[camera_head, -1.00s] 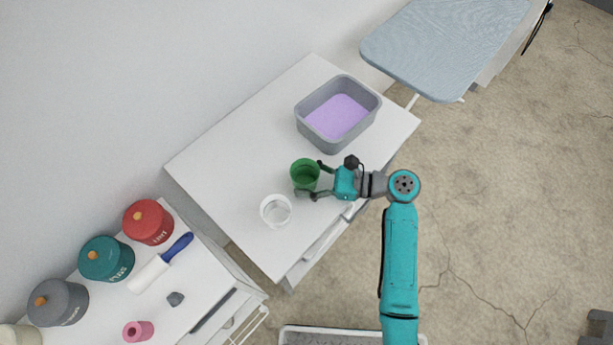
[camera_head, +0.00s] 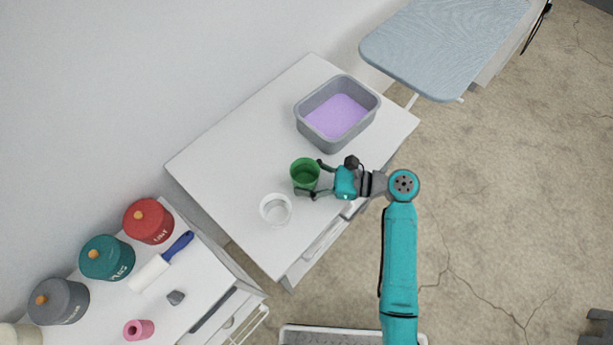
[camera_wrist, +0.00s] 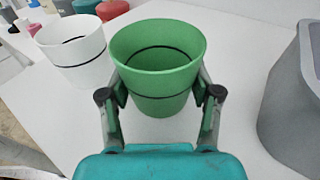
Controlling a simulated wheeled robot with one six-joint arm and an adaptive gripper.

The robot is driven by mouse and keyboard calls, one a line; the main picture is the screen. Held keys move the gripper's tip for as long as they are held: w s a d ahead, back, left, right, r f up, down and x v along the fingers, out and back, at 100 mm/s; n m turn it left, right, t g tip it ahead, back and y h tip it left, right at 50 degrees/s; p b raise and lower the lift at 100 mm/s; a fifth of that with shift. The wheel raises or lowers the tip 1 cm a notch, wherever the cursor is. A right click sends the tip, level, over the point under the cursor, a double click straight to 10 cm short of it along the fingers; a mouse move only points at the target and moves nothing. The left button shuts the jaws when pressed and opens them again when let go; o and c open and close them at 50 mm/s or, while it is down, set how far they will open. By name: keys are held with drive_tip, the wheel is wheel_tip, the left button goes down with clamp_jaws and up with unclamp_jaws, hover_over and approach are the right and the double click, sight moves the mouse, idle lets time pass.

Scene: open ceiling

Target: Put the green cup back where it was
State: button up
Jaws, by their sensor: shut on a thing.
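The green cup (camera_head: 305,173) is upright at the white cabinet top, between the grey basin and a white cup. It also shows in the wrist view (camera_wrist: 157,62), with a dark ring line around it. My gripper (camera_head: 316,178) is shut on the cup, one finger on each side of it; the fingers (camera_wrist: 160,100) press its sides in the wrist view. I cannot tell whether the cup's base touches the surface.
The white cup (camera_head: 276,209) stands close to the green cup, apart from it. The grey basin (camera_head: 325,141) with purple contents is behind. Several lidded jars, including a red one (camera_head: 149,222), stand on the counter at lower left. The cabinet's left part (camera_head: 225,165) is clear.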

drive_tip(key=o, duration=1.4)
drive_tip(key=shift+s+f, duration=0.2)
drive_tip(key=shift+f, duration=0.85)
drive_tip(key=shift+d, duration=0.15)
drive_tip(key=d+r, duration=0.1)
drive_tip(key=d, duration=0.2)
drive_tip(key=d+r, duration=0.1)
drive_tip(key=d, duration=0.3)
drive_tip(key=d+r, duration=0.1)
drive_tip(key=d, duration=0.2)
drive_tip(key=shift+s+d, duration=0.25)
drive_tip(key=shift+s, duration=0.05)
drive_tip(key=shift+s+d+r, duration=0.1)
drive_tip(key=shift+d+r, duration=0.25)
drive_tip(key=shift+d, duration=0.2)
